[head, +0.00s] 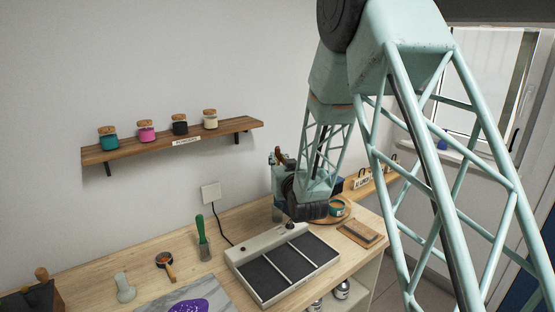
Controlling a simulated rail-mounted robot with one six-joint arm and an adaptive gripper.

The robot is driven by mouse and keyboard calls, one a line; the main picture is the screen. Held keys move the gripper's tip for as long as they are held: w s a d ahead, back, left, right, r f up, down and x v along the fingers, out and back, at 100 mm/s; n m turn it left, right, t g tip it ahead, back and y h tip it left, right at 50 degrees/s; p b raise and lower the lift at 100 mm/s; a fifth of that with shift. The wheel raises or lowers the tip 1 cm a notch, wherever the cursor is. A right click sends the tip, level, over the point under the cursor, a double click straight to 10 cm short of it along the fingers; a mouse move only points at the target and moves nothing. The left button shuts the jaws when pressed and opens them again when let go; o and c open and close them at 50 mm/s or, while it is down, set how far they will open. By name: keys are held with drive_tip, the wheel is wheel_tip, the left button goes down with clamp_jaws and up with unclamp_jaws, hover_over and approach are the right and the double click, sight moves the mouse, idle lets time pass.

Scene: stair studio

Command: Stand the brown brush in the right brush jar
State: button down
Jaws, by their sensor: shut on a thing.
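My gripper (283,197) is at the back of the bench, left of the round wooden board. Its jaws are shut, but my own wrist and the small scale hide most of what they hold. A short dark brown piece (279,156) shows just above the gripper and could be part of the brown brush; I cannot tell how it is held. A greyish shape beside the jaws could be a brush jar, but I cannot make it out clearly. A green-handled brush (203,240) stands near the wall, apart from the gripper.
A grey compartment tray (239,264) lies in front of my gripper. A teal tin (338,207) and a wooden block (363,233) are to the right. A wall shelf (155,149) holds several corked jars.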

drive_tip(key=shift+f, duration=0.2)
drive_tip(key=shift+f+b, duration=0.35)
drive_tip(key=shift+f, duration=2.35)
drive_tip(key=shift+f+b, duration=2.85)
drive_tip(key=shift+f, duration=0.2)
drive_tip(key=c, duration=2.6)
unclamp_jaws()
drive_tip(key=shift+o, duration=0.2)
drive_tip(key=shift+s, duration=0.1)
drive_tip(key=v, duration=1.1)
drive_tip(key=shift+s, duration=0.4)
